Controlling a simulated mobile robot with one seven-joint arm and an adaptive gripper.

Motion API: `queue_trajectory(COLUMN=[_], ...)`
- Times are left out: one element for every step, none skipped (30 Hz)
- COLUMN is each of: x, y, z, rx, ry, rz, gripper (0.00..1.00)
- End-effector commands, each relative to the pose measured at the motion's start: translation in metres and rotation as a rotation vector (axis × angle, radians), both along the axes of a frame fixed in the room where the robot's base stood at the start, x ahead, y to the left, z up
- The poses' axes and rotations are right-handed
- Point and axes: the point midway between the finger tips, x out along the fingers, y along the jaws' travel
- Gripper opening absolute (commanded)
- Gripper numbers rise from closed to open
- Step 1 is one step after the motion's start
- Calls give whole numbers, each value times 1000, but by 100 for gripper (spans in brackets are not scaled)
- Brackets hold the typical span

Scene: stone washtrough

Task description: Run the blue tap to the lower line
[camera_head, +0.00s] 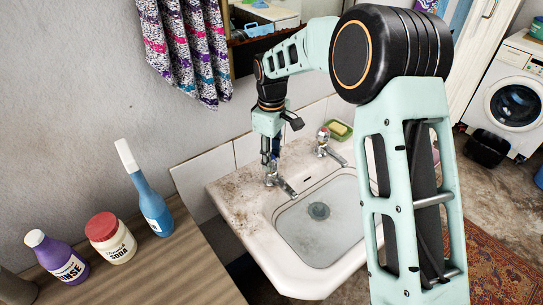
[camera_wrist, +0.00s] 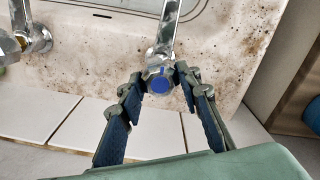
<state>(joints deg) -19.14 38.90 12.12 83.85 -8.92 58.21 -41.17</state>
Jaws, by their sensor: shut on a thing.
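The blue tap has a chrome body with a blue-capped knob (camera_wrist: 160,82) in the wrist view, its spout pointing over the basin. In the head view its chrome spout (camera_head: 284,187) shows at the left back of the washbasin. My gripper (camera_wrist: 162,78) has its two fingers on either side of the knob, shut on it. In the head view my gripper (camera_head: 270,162) points down over the tap and partly hides it. The white, stained washbasin (camera_head: 235,196) has a dark drain (camera_head: 318,211) in its bowl. I cannot make out a lower line or a water level.
A second chrome tap (camera_head: 323,145) and a green soap dish (camera_head: 340,130) are at the basin's back right. A blue bottle (camera_head: 152,208), red-lidded soda jar (camera_head: 116,245) and purple rinse bottle (camera_head: 62,264) stand on the wooden counter (camera_head: 180,268) at left. My arm hides the basin's right side.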

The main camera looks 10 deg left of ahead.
Motion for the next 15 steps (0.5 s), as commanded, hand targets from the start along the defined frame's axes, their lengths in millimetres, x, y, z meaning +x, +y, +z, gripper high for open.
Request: queue_trajectory(x=[0, 0, 0, 0, 0, 0, 0, 0, 0, 0, 0, 0, 0, 0, 0], y=[-1, -1, -1, -1, -1, -1, -1, -1, -1, -1, -1, -1, -1, -1, -1], z=[0, 0, 0, 0, 0, 0, 0, 0, 0, 0, 0, 0, 0, 0, 0], rx=[-1, -1, -1, -1, -1, -1, -1, -1, -1, -1, -1, -1, -1, -1, -1], ry=[0, 0, 0, 0, 0, 0, 0, 0, 0, 0, 0, 0, 0, 0, 0], rz=[-18, -29, -42, -50, -57, -65, -70, -74, -78, -80, -82, -83, -83, -83, -83], gripper=[7, 7, 7, 7, 7, 7, 7, 7, 7, 7, 7, 7, 7, 7, 7])
